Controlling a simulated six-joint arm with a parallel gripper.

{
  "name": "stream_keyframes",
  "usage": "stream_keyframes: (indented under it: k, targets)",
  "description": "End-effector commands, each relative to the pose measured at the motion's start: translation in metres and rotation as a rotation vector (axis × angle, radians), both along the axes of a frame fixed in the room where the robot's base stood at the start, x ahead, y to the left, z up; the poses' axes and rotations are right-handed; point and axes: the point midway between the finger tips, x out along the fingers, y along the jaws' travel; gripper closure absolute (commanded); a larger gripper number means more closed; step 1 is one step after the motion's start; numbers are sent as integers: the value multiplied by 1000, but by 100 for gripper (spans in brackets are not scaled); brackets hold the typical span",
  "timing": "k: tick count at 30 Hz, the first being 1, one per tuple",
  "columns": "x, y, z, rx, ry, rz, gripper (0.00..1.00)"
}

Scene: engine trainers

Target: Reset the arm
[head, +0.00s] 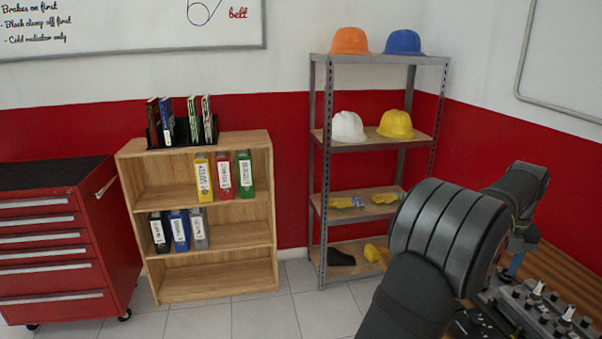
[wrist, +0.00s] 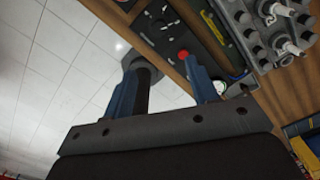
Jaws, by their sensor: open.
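My gripper (wrist: 163,72) shows in the wrist view with its two blue fingers spread apart. No object is clearly held between them. A dark post with a grey, rounded top (wrist: 144,66) shows beside the left finger; I cannot tell whether it touches. In the head view my dark arm fills the lower right, and a small blue part of my gripper (head: 515,265) shows beyond it, over the wooden bench (head: 545,262). The rest of the gripper is hidden by the arm.
An engine block (head: 540,308) stands on the bench. A dark panel with a red button (wrist: 183,54) lies near the fingers in the wrist view. A metal shelf (head: 319,160) with helmets, a wooden bookcase (head: 205,288) and a red tool cabinet (head: 50,250) stand behind.

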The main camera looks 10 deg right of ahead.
Motion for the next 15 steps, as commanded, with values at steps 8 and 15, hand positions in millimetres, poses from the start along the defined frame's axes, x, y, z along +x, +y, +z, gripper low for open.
stream_keyframes:
  k: [8, 15]
  targets:
    - [0, 0, -30, 3, 2, 0, 47]
    - [0, 1, -78, 5, 2, 0, 47]
